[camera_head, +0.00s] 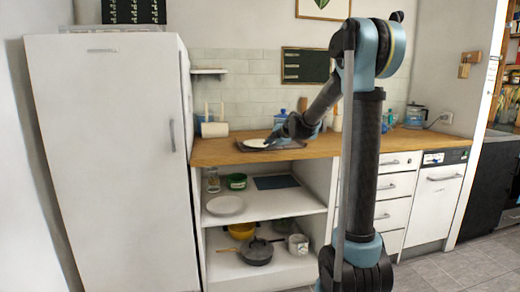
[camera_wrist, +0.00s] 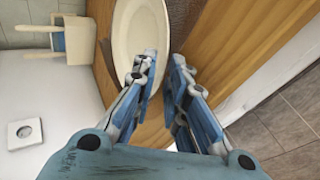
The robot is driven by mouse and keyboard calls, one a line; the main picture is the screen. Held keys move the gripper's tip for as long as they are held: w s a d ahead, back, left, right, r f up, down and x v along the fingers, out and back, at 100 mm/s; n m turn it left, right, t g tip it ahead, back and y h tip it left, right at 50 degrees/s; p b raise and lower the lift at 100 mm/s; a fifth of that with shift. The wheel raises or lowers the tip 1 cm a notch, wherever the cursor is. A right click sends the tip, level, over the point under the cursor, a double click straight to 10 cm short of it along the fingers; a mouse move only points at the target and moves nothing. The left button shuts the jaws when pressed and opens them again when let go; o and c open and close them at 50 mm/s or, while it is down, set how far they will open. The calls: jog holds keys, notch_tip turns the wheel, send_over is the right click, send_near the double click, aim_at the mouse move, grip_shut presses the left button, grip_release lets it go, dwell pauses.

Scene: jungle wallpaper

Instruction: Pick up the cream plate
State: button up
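The cream plate (camera_head: 256,143) lies on a dark tray (camera_head: 240,147) on the wooden counter in the head view. In the wrist view the plate (camera_wrist: 130,35) is large at the top centre. My gripper (camera_head: 272,140) is at the plate's right side. In the wrist view its two blue fingers (camera_wrist: 165,57) are apart with a narrow gap. The left finger overlaps the plate and the right finger lies outside its right rim, so the rim appears between them. Whether either finger touches the plate cannot be told.
The wooden counter (camera_head: 215,155) has a white holder (camera_head: 214,129) at its left and blue containers behind my gripper. A tall white fridge (camera_head: 110,150) stands at the left. A second pale plate (camera_head: 225,205) and pots (camera_head: 257,252) are on the open shelves below.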

jog(key=shift+x, duration=1.4)
jog(key=shift+c, duration=0.4)
grip_shut()
jog(key=shift+r, duration=0.1)
